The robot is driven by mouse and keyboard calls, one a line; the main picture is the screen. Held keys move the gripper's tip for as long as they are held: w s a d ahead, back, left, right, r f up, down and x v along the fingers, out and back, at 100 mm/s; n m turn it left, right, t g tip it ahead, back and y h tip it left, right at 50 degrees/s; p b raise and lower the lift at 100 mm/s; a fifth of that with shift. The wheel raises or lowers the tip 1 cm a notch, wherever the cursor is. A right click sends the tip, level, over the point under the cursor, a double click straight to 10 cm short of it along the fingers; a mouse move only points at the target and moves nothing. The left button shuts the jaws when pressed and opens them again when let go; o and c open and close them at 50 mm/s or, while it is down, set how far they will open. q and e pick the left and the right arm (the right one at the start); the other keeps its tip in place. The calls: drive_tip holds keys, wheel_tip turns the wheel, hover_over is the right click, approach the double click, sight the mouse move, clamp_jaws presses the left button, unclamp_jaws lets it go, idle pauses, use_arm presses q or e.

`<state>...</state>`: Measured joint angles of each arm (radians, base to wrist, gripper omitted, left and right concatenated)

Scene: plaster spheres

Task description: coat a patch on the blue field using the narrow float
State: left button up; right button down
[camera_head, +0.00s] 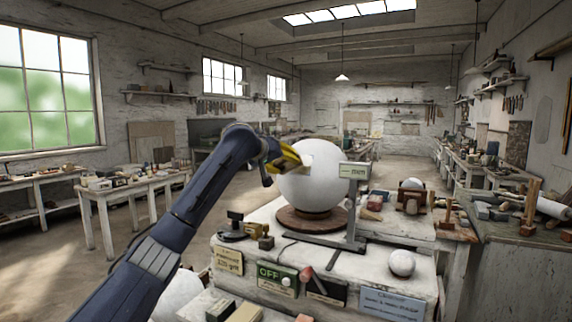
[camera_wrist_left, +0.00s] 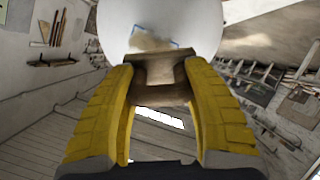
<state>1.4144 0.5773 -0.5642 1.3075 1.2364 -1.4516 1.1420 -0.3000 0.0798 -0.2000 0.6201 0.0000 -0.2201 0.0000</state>
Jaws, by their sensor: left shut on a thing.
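A large white sphere (camera_head: 322,190) sits on a round brown turntable (camera_head: 312,222) on the plaster-spattered bench. My left gripper (camera_head: 291,163) is at the sphere's upper left side. In the left wrist view, its yellow fingers (camera_wrist_left: 160,72) are shut on the brown handle of a float (camera_wrist_left: 158,70). The float's far end is close against the sphere (camera_wrist_left: 205,25); I cannot tell whether it touches. Thin blue lines (camera_wrist_left: 175,45) show on the sphere around a tan, rough area just past the float. The rest of the blue field is hidden. My right gripper is not in view.
A grey stand with a small display (camera_head: 354,171) rises just right of the sphere. A small white ball (camera_head: 402,262) lies at the bench's front right. A green OFF sign (camera_head: 272,272) is on the front. Blocks and tools lie right of the turntable.

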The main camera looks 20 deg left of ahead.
sight(280, 159)
use_arm(q)
drive_tip(key=shift+v, duration=2.05)
drive_tip(key=shift+r, duration=0.1)
